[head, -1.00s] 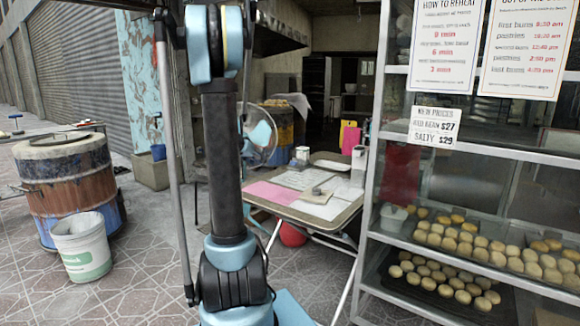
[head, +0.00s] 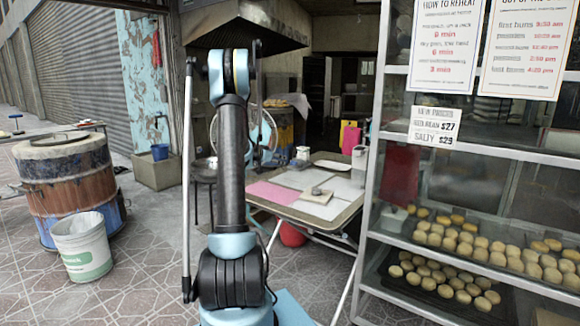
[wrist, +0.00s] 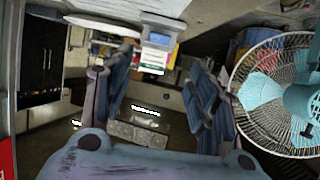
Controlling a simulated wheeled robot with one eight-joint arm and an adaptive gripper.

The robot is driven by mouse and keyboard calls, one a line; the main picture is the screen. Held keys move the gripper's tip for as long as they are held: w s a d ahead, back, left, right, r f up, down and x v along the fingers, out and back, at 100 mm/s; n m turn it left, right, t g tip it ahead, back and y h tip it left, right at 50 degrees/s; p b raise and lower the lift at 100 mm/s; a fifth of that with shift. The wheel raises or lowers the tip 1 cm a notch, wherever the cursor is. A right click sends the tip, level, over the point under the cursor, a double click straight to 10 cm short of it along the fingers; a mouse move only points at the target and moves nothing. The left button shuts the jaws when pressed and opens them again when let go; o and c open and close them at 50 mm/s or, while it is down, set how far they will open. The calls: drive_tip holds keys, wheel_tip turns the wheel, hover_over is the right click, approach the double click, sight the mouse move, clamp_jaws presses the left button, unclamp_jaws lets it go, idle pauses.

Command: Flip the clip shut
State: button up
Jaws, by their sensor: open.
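A small grey piece (head: 316,191), possibly the clip, lies on a tan board (head: 308,197) on the folding table; it is too small to tell whether it is open or shut. My gripper (wrist: 160,78) is open and empty in the wrist view, its two blue-grey fingers apart. No clip can be made out between or near them. In the head view my arm stands in front of the table's left side, and the gripper cannot be made out there.
The table (head: 340,213) also holds pink and white sheets and a tray. A fan (wrist: 275,95) is close on the wrist view's right. A glass bun cabinet (head: 375,150) stands right.

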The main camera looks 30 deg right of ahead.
sight(293, 163)
drive_tip(key=x, duration=1.4)
drive_tip(key=c, duration=1.1)
